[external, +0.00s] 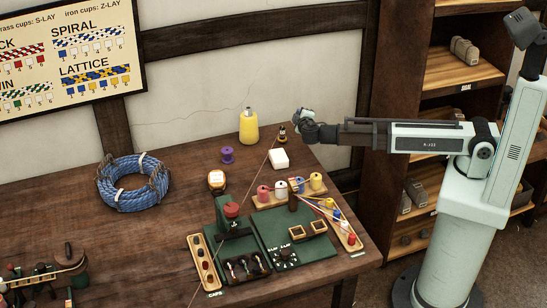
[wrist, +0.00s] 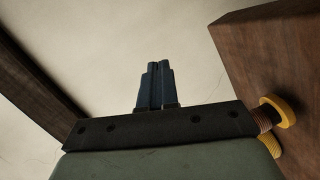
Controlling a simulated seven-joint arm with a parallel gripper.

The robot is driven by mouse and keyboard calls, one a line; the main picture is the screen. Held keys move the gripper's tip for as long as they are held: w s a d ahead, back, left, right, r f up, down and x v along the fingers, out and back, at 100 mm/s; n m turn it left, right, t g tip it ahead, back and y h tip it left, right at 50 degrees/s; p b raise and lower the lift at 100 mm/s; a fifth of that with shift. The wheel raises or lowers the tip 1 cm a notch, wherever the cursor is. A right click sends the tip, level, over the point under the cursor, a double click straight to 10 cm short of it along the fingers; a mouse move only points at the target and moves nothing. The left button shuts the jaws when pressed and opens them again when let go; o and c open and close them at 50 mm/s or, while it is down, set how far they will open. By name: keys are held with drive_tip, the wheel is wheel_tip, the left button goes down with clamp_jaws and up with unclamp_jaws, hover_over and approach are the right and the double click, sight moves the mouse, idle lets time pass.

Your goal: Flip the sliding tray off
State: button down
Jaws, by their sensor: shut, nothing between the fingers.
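My gripper (external: 303,118) is raised above the back of the workbench, well apart from the rope-making station. In the wrist view its two dark fingers (wrist: 155,85) are together with nothing between them. The green station (external: 285,240) stands at the bench's front right. On it are a dark tray (external: 245,268) with small light-tipped pieces, a pair of square wooden frames (external: 307,230) and a dial plate (external: 285,256). I cannot tell which part is the sliding tray or how it is set.
Wooden racks of coloured spools (external: 290,190) edge the station. A blue rope coil (external: 133,184) lies left. Shelves (external: 460,70) stand at right.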

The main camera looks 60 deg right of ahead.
drive_tip(key=a+r+n+t+y, duration=0.15)
drive_tip(key=a+r+y, duration=0.3)
drive_tip(key=a, duration=1.45)
drive_tip(key=a+r+n+t+y, duration=0.1)
drive_tip(key=a+r+t+y, duration=0.4)
drive_tip(key=a, duration=1.5)
drive_tip(key=s+a+f+n+g+y, duration=0.15)
drive_tip(key=s+a, duration=0.25)
drive_tip(key=a, duration=0.4)
drive_tip(key=s+a+g, duration=0.2)
drive_tip(key=s+a, duration=0.3)
drive_tip(key=a, duration=0.3)
drive_tip(key=s+a+f+g+y, duration=0.1)
drive_tip(key=s+a, duration=0.3)
drive_tip(key=a, duration=0.4)
drive_tip(key=s+a+f+n+g+y, duration=0.1)
drive_tip(key=s+a+f+n+g, duration=0.1)
drive_tip(key=s+a, duration=1.3)
drive_tip(key=shift+s+f+n+g, duration=0.35)
drive_tip(key=shift+s+n+g, duration=0.15)
drive_tip(key=shift+s, duration=0.4)
drive_tip(key=shift+w, duration=0.1)
